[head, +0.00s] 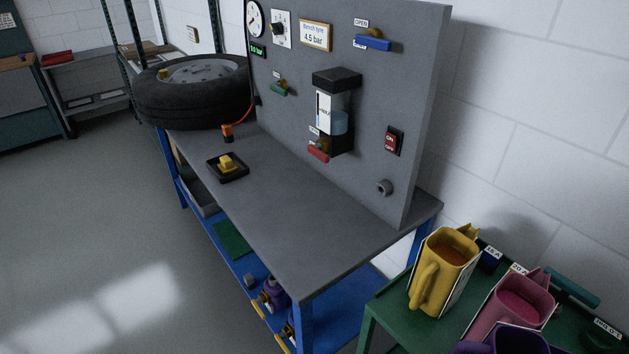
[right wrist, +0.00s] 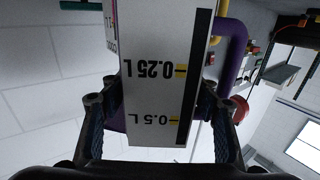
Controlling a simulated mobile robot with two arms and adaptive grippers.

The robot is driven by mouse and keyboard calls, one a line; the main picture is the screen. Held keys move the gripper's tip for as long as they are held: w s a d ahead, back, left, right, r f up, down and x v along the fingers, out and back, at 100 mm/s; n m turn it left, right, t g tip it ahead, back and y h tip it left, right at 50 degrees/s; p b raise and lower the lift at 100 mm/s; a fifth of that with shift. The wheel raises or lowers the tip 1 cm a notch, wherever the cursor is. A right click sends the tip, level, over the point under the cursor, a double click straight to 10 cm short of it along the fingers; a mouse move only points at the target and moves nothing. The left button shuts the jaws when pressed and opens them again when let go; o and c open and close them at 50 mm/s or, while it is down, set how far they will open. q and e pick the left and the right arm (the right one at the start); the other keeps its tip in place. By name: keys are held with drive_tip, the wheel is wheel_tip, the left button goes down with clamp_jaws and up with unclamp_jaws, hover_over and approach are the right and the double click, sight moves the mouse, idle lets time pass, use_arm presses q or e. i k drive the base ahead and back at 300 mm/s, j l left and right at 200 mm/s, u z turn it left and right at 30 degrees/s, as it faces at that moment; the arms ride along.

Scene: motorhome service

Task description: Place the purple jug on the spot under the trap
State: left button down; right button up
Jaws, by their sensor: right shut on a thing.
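The purple jug (head: 512,342) is cut off by the bottom right edge of the head view. In the right wrist view, the jug (right wrist: 155,70) fills the middle, with a white scale reading 0.25 L and 0.5 L upside down and a purple handle at right. My right gripper (right wrist: 158,108) is shut on it, a finger on each side. I cannot tell whether the jug touches the green stand. The trap (head: 335,118), a clear vessel with a black cap and bluish liquid, hangs on the grey panel. Bare benchtop lies under it; no marked spot is discernible. My left gripper is out of view.
A yellow jug (head: 446,268) and a pink jug (head: 514,303) stand on the green stand (head: 398,318). A red lever (head: 318,153) and a grey knob (head: 385,187) stick out of the panel. A black tray (head: 211,165) and tyre (head: 190,92) occupy the bench's far end.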

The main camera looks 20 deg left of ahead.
sight(320, 202)
drive_tip(key=i+j+z, duration=0.15)
drive_tip(key=j+z, duration=0.2)
drive_tip(key=j, duration=0.25)
drive_tip(key=i+j+z, duration=0.1)
drive_tip(key=j+z, duration=0.25)
drive_tip(key=j, duration=0.3)
drive_tip(key=j+z, duration=0.35)
drive_tip(key=j, duration=1.35)
drive_tip(key=j+z, duration=0.1)
drive_tip(key=j, duration=0.95)
drive_tip(key=k+j, duration=0.1)
drive_tip(key=j, duration=0.95)
drive_tip(key=i+z, duration=0.05)
